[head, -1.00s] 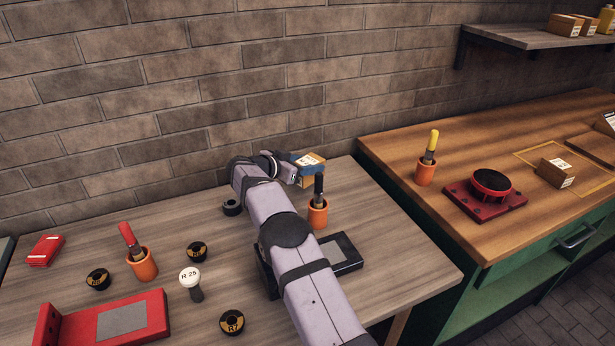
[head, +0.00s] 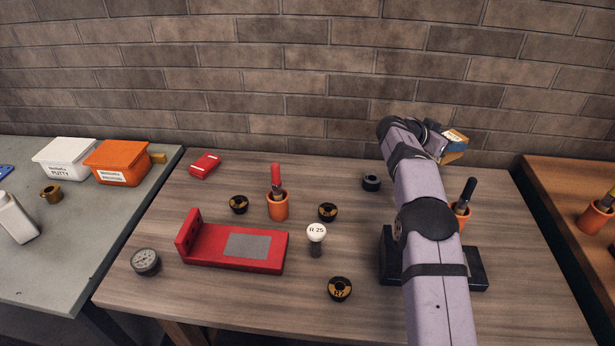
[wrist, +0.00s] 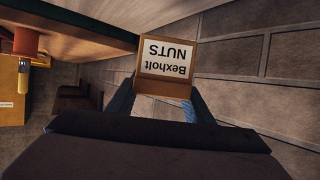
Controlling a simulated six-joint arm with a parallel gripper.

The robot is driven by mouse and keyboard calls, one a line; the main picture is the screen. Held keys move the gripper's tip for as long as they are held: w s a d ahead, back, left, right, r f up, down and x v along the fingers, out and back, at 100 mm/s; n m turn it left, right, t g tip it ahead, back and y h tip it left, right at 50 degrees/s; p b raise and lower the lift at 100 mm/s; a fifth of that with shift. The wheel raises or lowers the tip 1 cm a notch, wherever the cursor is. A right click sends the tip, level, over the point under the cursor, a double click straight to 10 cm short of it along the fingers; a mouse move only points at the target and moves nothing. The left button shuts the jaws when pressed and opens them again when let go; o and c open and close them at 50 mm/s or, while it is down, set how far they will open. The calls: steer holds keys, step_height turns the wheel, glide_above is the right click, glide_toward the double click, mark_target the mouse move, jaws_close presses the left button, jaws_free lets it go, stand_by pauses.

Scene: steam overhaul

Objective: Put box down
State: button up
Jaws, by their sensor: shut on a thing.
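A small cardboard box (wrist: 162,84) with a white label reading "Bexholt NUTS" is held between the fingers of my gripper (wrist: 160,100) in the wrist view. The label reads upside down there. In the head view the box (head: 455,139) shows at the end of my arm, near the brick wall, above the back right part of the wooden table (head: 330,310). My gripper (head: 442,143) is partly hidden behind my arm there. The box looks raised off the table.
An orange cup with a black-handled tool (head: 463,212) and a black tray (head: 478,275) stand beside or behind my arm. Bare wood lies at the table's front.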

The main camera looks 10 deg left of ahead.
steer(key=w+a+n+t+y+p, duration=0.1)
steer(key=w+a+n+t+y, duration=0.3)
steer(key=a, duration=0.7)
steer(key=w+a+n+t+y+p, duration=0.1)
steer(key=w+a+n+t+y, duration=0.1)
steer(key=a+n+y, duration=0.6)
steer(key=s+a+n+g+y+p, duration=0.15)
steer(key=s+a+n+y, duration=0.3)
steer(key=a, duration=0.75)
steer(key=s+a+n+g+y+b, duration=0.1)
steer(key=s+a+n+g+y, duration=0.4)
steer(key=a, duration=0.6)
steer(key=shift+s+f+m+t+h+b, duration=0.15)
steer(key=shift+f+m+t+b, duration=0.2)
steer(key=shift+f, duration=1.25)
steer(key=shift+f+m+t+h+b, duration=0.2)
steer(key=shift+f+t, duration=0.3)
steer(key=shift+f, duration=1.15)
steer(key=shift+s+f+m+t+h+b, duration=0.1)
steer(key=shift+f+m+t+b, duration=0.25)
steer(key=shift+f, duration=1.25)
steer(key=shift+f, duration=0.1)
steer(key=o, duration=0.9)
steer(key=shift+f, duration=0.15)
steer(key=o, duration=0.4)
